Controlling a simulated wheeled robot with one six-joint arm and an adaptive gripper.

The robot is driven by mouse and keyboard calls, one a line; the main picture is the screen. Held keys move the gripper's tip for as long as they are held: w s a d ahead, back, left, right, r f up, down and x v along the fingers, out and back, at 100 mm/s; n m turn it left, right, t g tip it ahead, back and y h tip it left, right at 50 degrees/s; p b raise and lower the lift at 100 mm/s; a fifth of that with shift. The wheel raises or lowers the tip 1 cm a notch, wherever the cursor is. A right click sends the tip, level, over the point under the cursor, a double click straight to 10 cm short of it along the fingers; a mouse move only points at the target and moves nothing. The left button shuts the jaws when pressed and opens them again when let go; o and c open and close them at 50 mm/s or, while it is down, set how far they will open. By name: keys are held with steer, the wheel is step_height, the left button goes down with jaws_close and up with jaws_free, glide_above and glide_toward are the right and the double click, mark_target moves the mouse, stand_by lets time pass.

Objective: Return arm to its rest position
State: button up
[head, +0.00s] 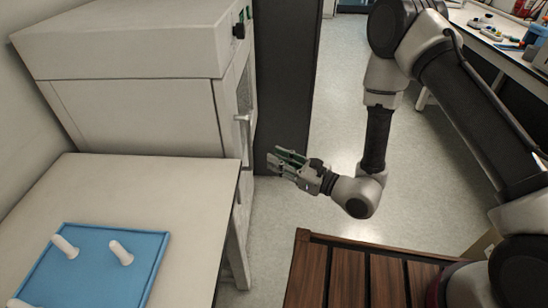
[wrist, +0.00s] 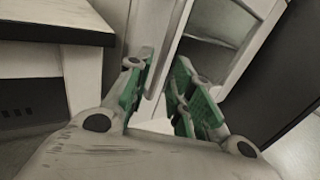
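My gripper (head: 288,160) shows near the middle of the head view, at the end of my bent arm. It points left toward the side of the white cabinet and the dark panel. In the wrist view my gripper (wrist: 170,90) has two green-padded fingers standing apart with a gap between them. Nothing is between the fingers. My forearm hangs over the floor, and the gripper appears apart from the furniture.
A white cabinet (head: 140,115) with a door handle stands at left beside a dark panel (head: 285,80). A table (head: 200,215) holds a blue tray (head: 150,270) with white cylinders. A bench (head: 480,45) with small items is at upper right. Floor (head: 335,130) is clear between.

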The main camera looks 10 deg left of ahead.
steer(key=shift+r, duration=0.1)
steer(key=s+d+r+n+g+y, duration=0.1)
steer(key=s+r+n+g, duration=0.15)
steer(key=r, duration=0.35)
steer(key=s+d+r+n+g+y, duration=0.1)
steer(key=r+n+g, duration=0.2)
steer(key=r, duration=0.4)
steer(key=s+d+r+n+g+h, duration=0.3)
steer(key=s+d+r+n+g, duration=0.3)
steer(key=s+d+r+n, duration=0.15)
steer(key=d+r+n+t+h, duration=0.2)
steer(key=d+h, duration=0.3)
steer(key=d, duration=0.7)
steer(key=s+d+r+n+t+h, duration=0.1)
steer(key=d+r+n+t+h, duration=0.2)
steer(key=d, duration=1)
steer(key=s+d+r+n+t+h, duration=0.1)
steer(key=d+r+n+t+h, duration=0.2)
steer(key=d+h, duration=0.4)
steer(key=d+n+t, duration=0.1)
steer(key=d, duration=0.5)
steer(key=shift+d+h, duration=0.2)
steer(key=shift+h, duration=0.2)
